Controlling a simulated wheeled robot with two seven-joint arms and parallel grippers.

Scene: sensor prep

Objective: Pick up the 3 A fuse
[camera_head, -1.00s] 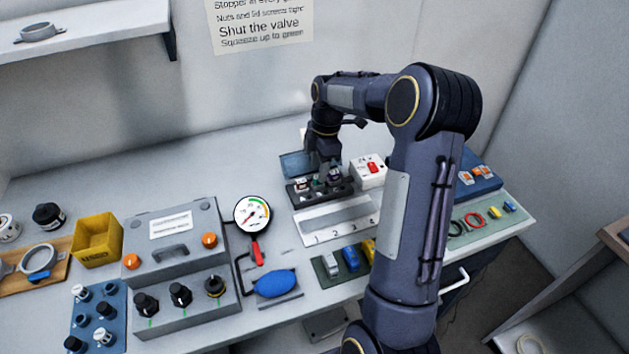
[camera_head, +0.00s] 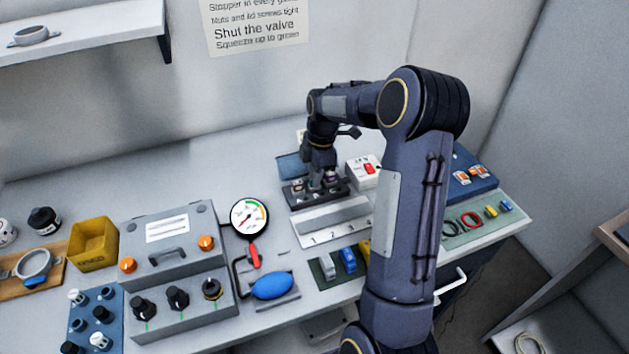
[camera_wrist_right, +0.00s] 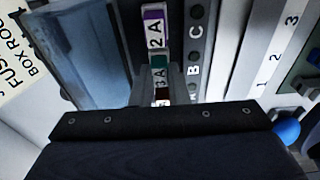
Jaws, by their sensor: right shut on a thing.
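The 3 A fuse, with a teal label (camera_wrist_right: 160,68), shows in the right wrist view between a purple-labelled 2 A fuse (camera_wrist_right: 154,28) and a darker reddish fuse (camera_wrist_right: 161,97) that is mostly hidden. My right gripper (camera_wrist_right: 160,84) is shut on the 3 A fuse, its fingers on either side of it. In the head view my right gripper (camera_head: 319,180) is down at the dark fuse holder (camera_head: 338,197) and hides most of the fuses. I cannot tell whether the 3 A fuse is seated or slightly raised. My left gripper is not in view.
A blue lid (camera_head: 291,166) stands behind the holder. A white box with a red switch (camera_head: 363,170) is close at its right. A numbered pale strip (camera_head: 325,226) lies in front. A gauge (camera_head: 248,217) and blue bulb (camera_head: 271,286) are left; the counter behind them is clear.

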